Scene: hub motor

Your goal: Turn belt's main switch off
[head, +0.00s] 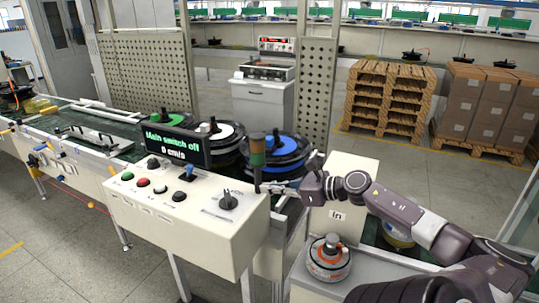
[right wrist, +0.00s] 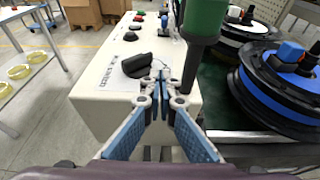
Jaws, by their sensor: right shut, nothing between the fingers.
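The white control box (head: 190,222) of the belt stands in the middle of the head view. Its black rotary switch (head: 228,201) sits on the right part of the top panel; in the right wrist view the knob (right wrist: 145,65) lies just ahead and left of the fingertips. The display (head: 176,139) on the box reads "Main switch off" and "0 cm/s". My right gripper (head: 264,188) is at the box's right edge, beside the signal lamp post. In its wrist view the gripper (right wrist: 161,88) is shut and empty, apart from the knob. My left gripper is not in view.
Green, white and blue-ringed hub motors (head: 275,150) sit on the belt behind the box. Several buttons and a blue-topped joystick (head: 187,172) share the panel. An orange-marked motor (head: 329,260) stands front right.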

